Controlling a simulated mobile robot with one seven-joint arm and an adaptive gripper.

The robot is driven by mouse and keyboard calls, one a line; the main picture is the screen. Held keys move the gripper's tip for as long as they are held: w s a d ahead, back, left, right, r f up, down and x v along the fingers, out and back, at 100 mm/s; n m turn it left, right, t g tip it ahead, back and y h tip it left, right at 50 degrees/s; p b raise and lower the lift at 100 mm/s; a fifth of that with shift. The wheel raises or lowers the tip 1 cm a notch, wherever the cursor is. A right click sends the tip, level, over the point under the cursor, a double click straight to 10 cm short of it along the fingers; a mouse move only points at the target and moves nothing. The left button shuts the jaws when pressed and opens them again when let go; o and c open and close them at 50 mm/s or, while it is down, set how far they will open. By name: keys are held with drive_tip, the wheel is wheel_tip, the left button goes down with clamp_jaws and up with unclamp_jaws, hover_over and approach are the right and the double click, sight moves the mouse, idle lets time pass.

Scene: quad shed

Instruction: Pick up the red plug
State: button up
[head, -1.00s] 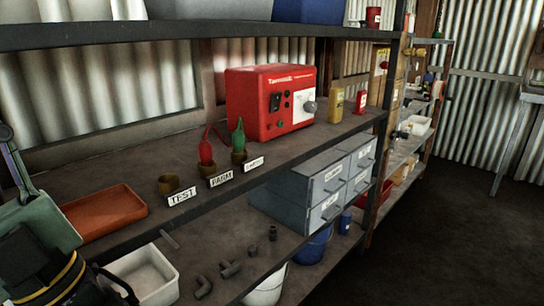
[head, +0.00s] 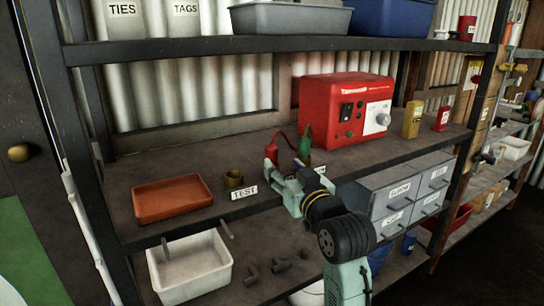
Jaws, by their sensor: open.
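The red plug (head: 271,153) stands upright on the middle shelf in the head view, its red lead running up and back. Its lower end and holder are hidden behind my gripper. The green plug (head: 304,142) stands just right of it, partly hidden. My gripper (head: 281,186) is open, in front of and just below the red plug in the picture. I cannot tell whether its fingers touch the plug. The empty brown holder (head: 234,179) with the TEST label (head: 244,192) is to the left.
An orange tray (head: 172,199) lies left on the same shelf. A red box with a dial (head: 345,108) stands behind the plugs. The upper shelf (head: 270,46) runs overhead. Below are a white bin (head: 190,268) and grey drawers (head: 400,195).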

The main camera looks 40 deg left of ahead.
sight(273, 158)
drive_tip(key=p+x, duration=0.2)
drive_tip(key=x, duration=0.6)
drive_tip(key=shift+a, duration=0.25)
drive_tip(key=shift+c, duration=0.5)
clamp_jaws()
